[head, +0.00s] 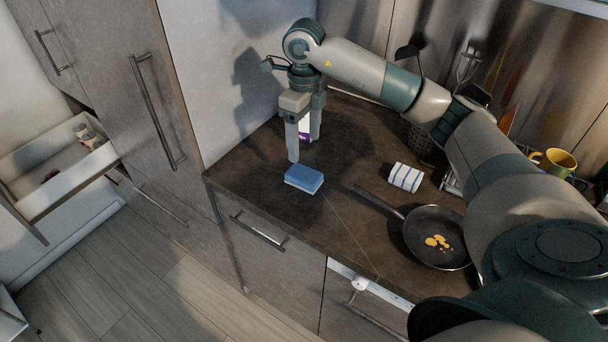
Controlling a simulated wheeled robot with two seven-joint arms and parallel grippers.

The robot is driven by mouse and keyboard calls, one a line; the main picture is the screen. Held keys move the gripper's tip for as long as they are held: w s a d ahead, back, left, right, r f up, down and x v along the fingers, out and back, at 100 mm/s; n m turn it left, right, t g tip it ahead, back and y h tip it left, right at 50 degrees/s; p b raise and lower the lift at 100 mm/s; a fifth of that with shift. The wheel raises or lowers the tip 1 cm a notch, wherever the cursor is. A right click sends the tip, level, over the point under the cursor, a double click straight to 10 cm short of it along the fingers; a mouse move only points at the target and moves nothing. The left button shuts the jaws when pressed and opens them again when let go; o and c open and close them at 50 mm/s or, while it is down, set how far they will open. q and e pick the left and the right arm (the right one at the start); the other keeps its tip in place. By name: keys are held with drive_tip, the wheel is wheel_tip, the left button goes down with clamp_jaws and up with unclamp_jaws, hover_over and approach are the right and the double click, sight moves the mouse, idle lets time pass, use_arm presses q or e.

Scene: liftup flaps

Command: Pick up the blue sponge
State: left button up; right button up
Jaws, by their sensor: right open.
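The blue sponge (304,178) lies flat on the dark countertop (262,165), near its front left part. It is blue on top with a paler layer below. My right gripper (303,150) points down with its two fingers apart, above and slightly behind the sponge. Nothing shows between the fingers except part of a white and purple item behind them. I cannot tell whether a fingertip touches the sponge. My left gripper does not show.
A striped white cloth or sponge (406,177) lies to the right. A black pan (436,238) with yellow bits sits at the front, its handle pointing toward the blue sponge. A yellow mug (557,162) stands at the right. A tall cabinet (130,90) bounds the left.

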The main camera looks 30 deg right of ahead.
drive_tip(key=p, duration=0.1)
hover_over(304, 173)
wheel_tip(304, 173, down, 4)
drive_tip(key=shift+f, duration=0.25)
drive_tip(key=shift+d+f, duration=0.1)
drive_tip(key=shift+f, duration=0.4)
use_arm(q)
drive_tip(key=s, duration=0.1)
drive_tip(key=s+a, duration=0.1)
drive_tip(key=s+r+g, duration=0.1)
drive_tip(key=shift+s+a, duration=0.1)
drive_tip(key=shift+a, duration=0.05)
drive_tip(key=shift+p, duration=0.3)
use_arm(e)
drive_tip(key=shift+f+p, duration=0.75)
drive_tip(key=shift+s+a+f+p, duration=0.1)
drive_tip(key=shift+a+f+p, duration=0.1)
drive_tip(key=shift+f+p, duration=0.6)
wheel_tip(304, 173, down, 2)
drive_tip(key=shift+f, duration=0.1)
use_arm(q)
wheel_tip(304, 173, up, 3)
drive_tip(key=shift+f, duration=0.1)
use_arm(e)
drive_tip(key=shift+c, duration=0.3)
